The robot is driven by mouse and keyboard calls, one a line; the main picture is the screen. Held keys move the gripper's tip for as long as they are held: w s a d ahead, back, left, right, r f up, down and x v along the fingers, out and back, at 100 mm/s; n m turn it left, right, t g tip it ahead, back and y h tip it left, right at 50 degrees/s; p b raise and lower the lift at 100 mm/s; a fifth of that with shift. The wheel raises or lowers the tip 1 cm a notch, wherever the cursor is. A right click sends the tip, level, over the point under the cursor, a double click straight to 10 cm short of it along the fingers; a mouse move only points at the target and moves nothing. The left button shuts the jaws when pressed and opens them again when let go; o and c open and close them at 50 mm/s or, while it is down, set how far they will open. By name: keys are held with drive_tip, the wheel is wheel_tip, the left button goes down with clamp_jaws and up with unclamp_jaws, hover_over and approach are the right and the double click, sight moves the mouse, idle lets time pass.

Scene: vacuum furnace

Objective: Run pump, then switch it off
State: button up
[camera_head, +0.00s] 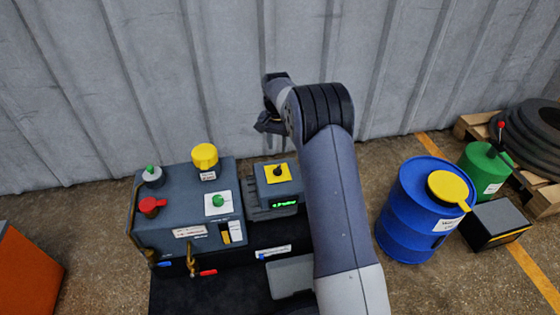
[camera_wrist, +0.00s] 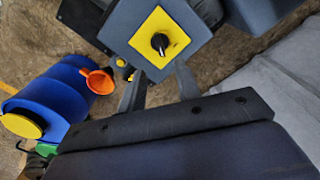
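The pump unit (camera_head: 232,215) is a grey box on a black base, with a smaller motor box (camera_head: 285,190) at its right. On the motor box is a yellow plate (camera_head: 268,179) with a black rotary switch (camera_head: 278,171). A small display (camera_head: 285,204) below it is lit green; its text is too small to read. In the wrist view the switch (camera_wrist: 160,43) shows a white mark toward my gripper, on the yellow plate (camera_wrist: 178,35). My gripper (camera_wrist: 160,72) is open and empty, its fingers apart and short of the switch. In the head view my gripper (camera_head: 266,122) is above and behind the motor box.
The pump box carries a yellow cap (camera_head: 205,155), red knob (camera_head: 151,205) and green button (camera_head: 218,200). A blue drum (camera_head: 405,215) and green can (camera_head: 483,165) stand right. The wrist view shows an orange funnel (camera_wrist: 98,82). A corrugated wall (camera_head: 200,80) closes the back.

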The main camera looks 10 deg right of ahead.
sight(278, 168)
wheel_tip(278, 168, down, 10)
drive_tip(key=b, duration=0.2)
drive_tip(key=shift+r+b, duration=0.2)
drive_tip(key=shift+b, duration=0.2)
clamp_jaws()
